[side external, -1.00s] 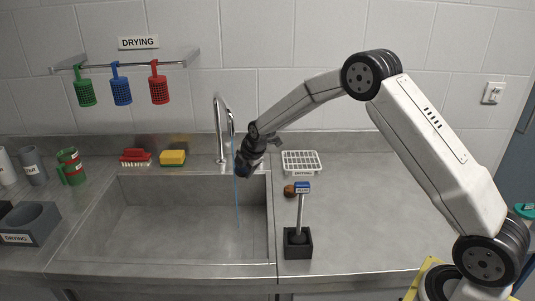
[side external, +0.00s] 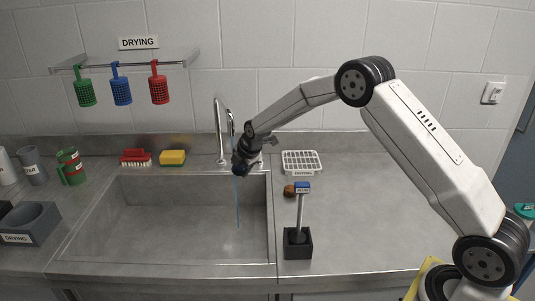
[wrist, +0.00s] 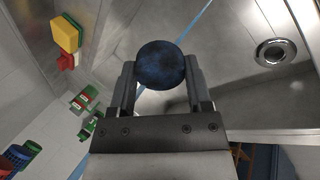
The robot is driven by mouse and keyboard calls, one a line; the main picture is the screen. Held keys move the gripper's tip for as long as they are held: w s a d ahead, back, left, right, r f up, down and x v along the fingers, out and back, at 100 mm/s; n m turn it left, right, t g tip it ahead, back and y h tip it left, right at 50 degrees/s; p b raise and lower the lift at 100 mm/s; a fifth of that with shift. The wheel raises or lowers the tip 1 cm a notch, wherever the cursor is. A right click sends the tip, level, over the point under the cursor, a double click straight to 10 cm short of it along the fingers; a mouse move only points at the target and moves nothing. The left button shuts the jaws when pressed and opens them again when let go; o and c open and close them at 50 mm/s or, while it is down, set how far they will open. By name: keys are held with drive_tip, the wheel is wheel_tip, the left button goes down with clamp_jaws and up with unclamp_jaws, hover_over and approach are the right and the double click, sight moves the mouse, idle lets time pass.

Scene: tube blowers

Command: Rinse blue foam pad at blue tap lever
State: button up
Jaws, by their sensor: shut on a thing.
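My gripper (wrist: 160,85) is shut on the blue foam pad (wrist: 160,64), which looks dark blue and round in the wrist view. In the side view my gripper (side external: 243,166) is over the sink's back right part, close to the tap (side external: 219,130), and the pad is hard to make out there. A thin blue stream of water (side external: 237,205) runs down into the sink beside my gripper. It also shows in the wrist view (wrist: 195,32), passing behind the pad; I cannot tell if it touches.
The sink (side external: 150,215) is otherwise empty, with a drain (wrist: 274,52). A white drying rack (side external: 301,162) and a small brown thing (side external: 289,191) lie right of it. A red brush (side external: 135,157) and yellow sponge (side external: 173,158) sit behind. The right counter is mostly clear.

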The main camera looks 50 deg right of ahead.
drive_tip(key=shift+d, duration=0.6)
drive_tip(key=shift+a, duration=0.25)
idle(0.3)
drive_tip(key=shift+a, duration=0.3)
drive_tip(key=shift+s, duration=0.1)
idle(0.4)
drive_tip(key=s, duration=0.7)
drive_tip(key=shift+s+a, duration=0.3)
drive_tip(key=shift+s, duration=0.1)
idle(0.5)
idle(1.4)
drive_tip(key=s+r, duration=0.4)
drive_tip(key=s, duration=0.1)
drive_tip(key=shift+a, duration=0.15)
idle(0.4)
drive_tip(key=shift+a, duration=0.25)
idle(0.7)
